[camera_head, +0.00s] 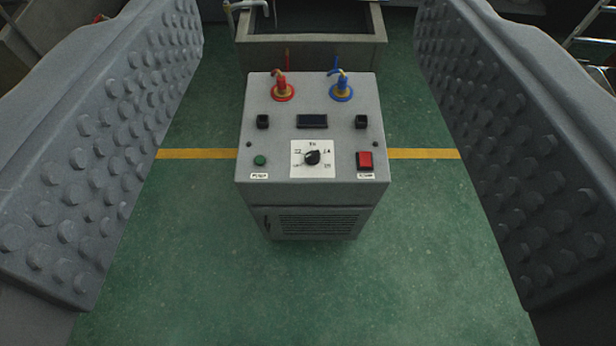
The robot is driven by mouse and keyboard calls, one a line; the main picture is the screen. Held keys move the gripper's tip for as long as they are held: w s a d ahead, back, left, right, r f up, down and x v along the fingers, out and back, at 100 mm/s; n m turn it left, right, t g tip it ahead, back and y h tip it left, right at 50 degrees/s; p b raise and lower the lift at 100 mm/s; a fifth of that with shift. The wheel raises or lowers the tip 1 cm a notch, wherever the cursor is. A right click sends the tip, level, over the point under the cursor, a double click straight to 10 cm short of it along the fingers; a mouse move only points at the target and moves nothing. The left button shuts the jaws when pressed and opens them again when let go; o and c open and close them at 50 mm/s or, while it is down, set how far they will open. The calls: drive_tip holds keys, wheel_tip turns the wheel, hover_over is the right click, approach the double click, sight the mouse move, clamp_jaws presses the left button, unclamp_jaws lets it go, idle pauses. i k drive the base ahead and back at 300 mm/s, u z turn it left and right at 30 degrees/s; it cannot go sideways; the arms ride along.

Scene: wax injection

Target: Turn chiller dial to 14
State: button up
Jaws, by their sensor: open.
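The chiller (310,195) is a grey box-shaped cabinet standing on the floor in the middle of the view. Its black dial (313,158) sits on a white scale plate (298,172) near the front of the top panel. The dial's pointer seems to point up and right, but the scale numbers are too small to read surely. My gripper (308,175) shows as two large grey studded fingers at the left and right edges. The fingers are wide apart and empty, with the chiller seen between and beyond them, apart from both.
The panel also holds a dark display (312,121), a green button (260,160), a red switch (365,160), and red (283,91) and blue (341,92) hose fittings. A sink-like basin (310,50) stands behind. Green floor (300,290) in front is clear, crossed by a yellow line (422,154).

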sight(312, 158)
drive_tip(key=z, duration=0.2)
drive_tip(key=i, duration=0.85)
drive_tip(key=u, duration=1.25)
